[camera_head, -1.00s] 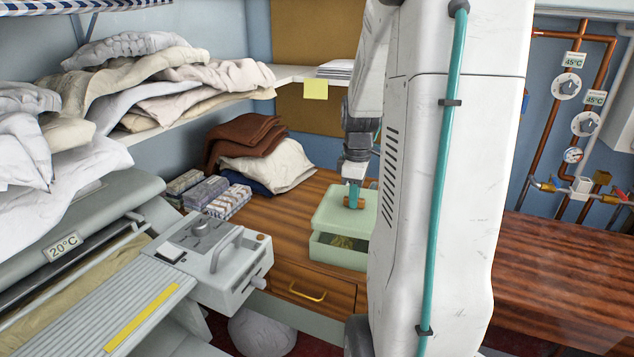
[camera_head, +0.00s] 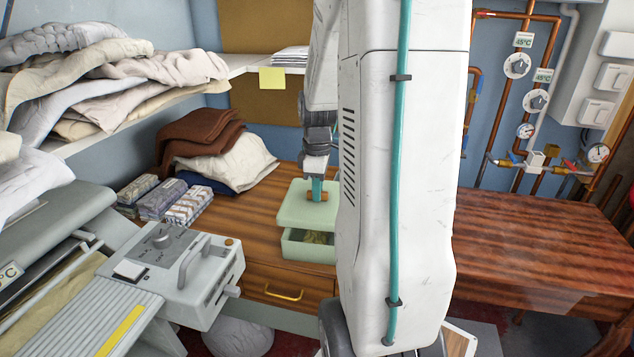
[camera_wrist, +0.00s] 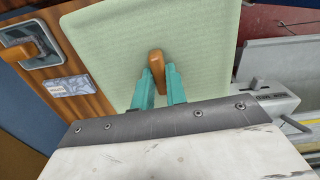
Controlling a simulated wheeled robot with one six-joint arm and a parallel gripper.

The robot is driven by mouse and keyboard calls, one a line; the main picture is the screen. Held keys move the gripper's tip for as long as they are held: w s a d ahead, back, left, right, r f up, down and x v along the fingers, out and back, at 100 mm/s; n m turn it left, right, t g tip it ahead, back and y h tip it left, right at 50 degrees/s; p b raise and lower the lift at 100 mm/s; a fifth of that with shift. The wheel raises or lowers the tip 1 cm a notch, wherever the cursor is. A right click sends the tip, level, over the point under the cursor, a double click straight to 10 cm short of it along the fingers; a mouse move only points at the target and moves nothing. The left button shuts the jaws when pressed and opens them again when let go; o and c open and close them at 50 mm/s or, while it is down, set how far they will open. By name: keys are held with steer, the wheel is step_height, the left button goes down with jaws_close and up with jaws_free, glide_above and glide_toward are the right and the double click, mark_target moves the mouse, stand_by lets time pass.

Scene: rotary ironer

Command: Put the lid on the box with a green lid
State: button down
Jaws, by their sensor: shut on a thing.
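The green lid (camera_head: 305,204) has a small orange-brown wooden knob (camera_wrist: 156,66). My gripper (camera_head: 317,192) is shut on that knob; in the wrist view its teal fingers (camera_wrist: 160,84) sit on either side of it. The lid is about level over the pale green box (camera_head: 306,249), which stands on the wooden counter. A dark gap shows between lid and box at the front, with something yellow-green inside. The box's right side is hidden behind my arm. In the wrist view the lid (camera_wrist: 195,35) hides the box.
Patterned packets (camera_head: 172,199) and folded cloths (camera_head: 205,145) lie left of the box. A grey ironer control unit (camera_head: 170,265) stands in front left. A shelf of linen (camera_head: 100,75) hangs above. The right counter (camera_head: 540,245) looks clear.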

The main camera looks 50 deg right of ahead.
steer(key=shift+f, duration=2.1)
steer(key=shift+f, duration=1)
stand_by(1.5)
steer(key=c, duration=0.9)
jaws_free()
steer(key=shift+o, duration=0.2)
steer(key=shift+r, duration=0.1)
steer(key=shift+r, duration=3.4)
jaws_close()
